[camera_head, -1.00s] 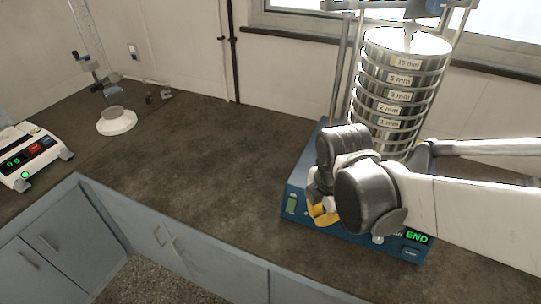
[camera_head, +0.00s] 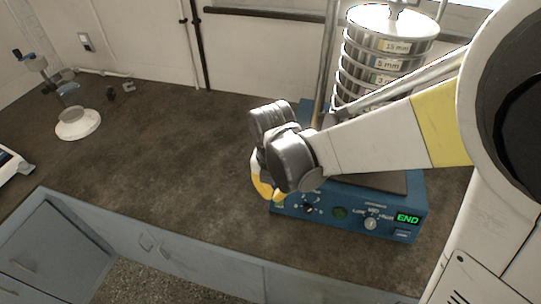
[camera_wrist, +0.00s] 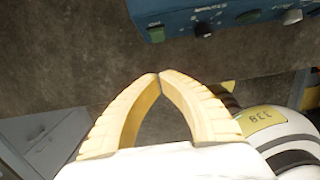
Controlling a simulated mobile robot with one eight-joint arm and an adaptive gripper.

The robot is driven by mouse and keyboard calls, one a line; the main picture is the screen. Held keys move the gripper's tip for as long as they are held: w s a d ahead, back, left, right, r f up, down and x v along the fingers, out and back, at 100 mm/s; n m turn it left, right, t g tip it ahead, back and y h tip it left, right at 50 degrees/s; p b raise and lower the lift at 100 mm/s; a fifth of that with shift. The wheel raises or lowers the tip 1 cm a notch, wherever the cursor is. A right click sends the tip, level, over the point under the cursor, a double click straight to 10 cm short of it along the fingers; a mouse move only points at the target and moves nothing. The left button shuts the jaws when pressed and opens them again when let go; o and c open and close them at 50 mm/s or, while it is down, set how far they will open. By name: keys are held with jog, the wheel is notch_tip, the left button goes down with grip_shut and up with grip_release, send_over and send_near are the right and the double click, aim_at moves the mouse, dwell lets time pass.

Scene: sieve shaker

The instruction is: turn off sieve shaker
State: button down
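The blue sieve shaker (camera_head: 388,228) stands on the dark bench with its stack of metal sieves (camera_head: 380,62) on top. Its display (camera_head: 408,218) reads END in green. The front panel carries knobs (camera_head: 370,223) and a green button (camera_head: 340,213).
Bare bench top (camera_head: 160,140) lies left of the shaker. A white-based stand (camera_head: 78,124) and part of a balance (camera_head: 12,165) are farther left. Grey cabinets (camera_head: 190,250) run below the bench's front edge. Metal posts rise beside the sieves.

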jog(key=w+f+b, duration=0.1)
jog(key=f, duration=0.2)
jog(key=w+f+b, duration=0.1)
jog(key=f, duration=0.2)
jog(key=w+d+f+b, duration=0.1)
jog(key=f+b, duration=0.1)
jog(key=f, duration=0.2)
jog(key=shift+f, duration=0.1)
jog(key=shift+w+f, duration=0.2)
jog(key=shift+w, duration=0.05)
jog(key=shift+w+d+f+t+h+b, duration=0.15)
jog(key=shift+f+t+b, duration=0.2)
jog(key=shift+b, duration=0.25)
jog(key=shift+w+f+t+h+b, duration=0.15)
jog(key=shift+f+t+b, duration=0.2)
jog(key=shift+b, duration=0.2)
jog(key=shift+s+r, duration=0.1)
jog(key=shift+r, duration=0.2)
jog(key=shift+p, duration=0.3)
jog(key=shift+r, duration=0.1)
